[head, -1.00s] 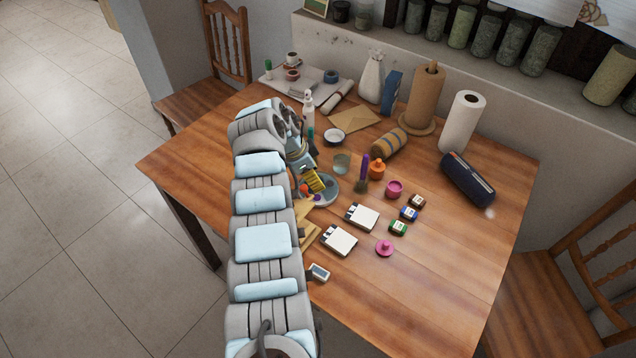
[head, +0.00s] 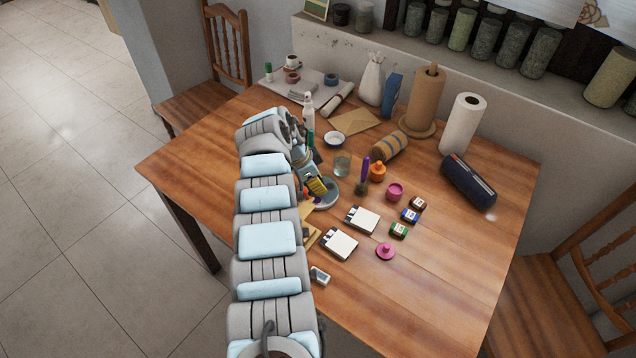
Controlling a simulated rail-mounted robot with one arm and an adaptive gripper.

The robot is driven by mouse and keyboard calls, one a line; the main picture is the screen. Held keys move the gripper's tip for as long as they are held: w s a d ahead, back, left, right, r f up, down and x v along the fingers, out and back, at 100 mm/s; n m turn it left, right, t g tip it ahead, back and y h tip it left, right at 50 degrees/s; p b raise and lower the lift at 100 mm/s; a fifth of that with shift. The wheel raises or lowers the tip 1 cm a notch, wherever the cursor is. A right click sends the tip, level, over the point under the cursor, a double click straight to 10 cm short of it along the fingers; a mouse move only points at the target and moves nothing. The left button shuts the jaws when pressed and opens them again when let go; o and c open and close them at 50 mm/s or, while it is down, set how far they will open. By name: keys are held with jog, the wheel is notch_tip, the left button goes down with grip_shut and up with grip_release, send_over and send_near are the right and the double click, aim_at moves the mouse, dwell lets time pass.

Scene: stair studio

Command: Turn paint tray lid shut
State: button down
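A round grey paint tray (head: 328,197) with colour spots lies on the wooden table, just right of my arm. My arm hides its left part. My gripper (head: 318,187) is at the tray's left side, over or against it. The fingers are small and partly hidden by my arm, so I cannot tell whether they are open or shut, or whether they touch the tray. I cannot make out the lid clearly or its angle.
Two white-topped boxes (head: 340,244) and small paint jars (head: 398,230) lie in front. A spray bottle (head: 308,110) stands behind. The table's right front is clear.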

jog(key=shift+n+t+p, duration=0.4)
jog(key=shift+n+p, duration=0.6)
jog(key=shift+p, duration=1.2)
jog(key=shift+r+p, duration=0.1)
jog(key=shift+p, duration=0.35)
jog(key=n+t+y+p, duration=0.1)
jog(key=n+p, duration=0.3)
jog(key=p, duration=0.2)
jog(key=shift+s+d+n, duration=0.1)
jog(key=shift+s+n, duration=0.05)
jog(key=shift+n, duration=0.15)
jog(key=n+t+y+p, duration=0.1)
jog(key=n+p, duration=0.3)
jog(key=shift+y, duration=0.3)
jog(key=shift+f+n+p, duration=0.2)
jog(key=shift+n+p, duration=0.2)
jog(key=shift+n, duration=0.2)
jog(key=shift+y, duration=0.3)
jog(key=c, duration=0.8)
grip_release()
jog(key=shift+o, duration=0.2)
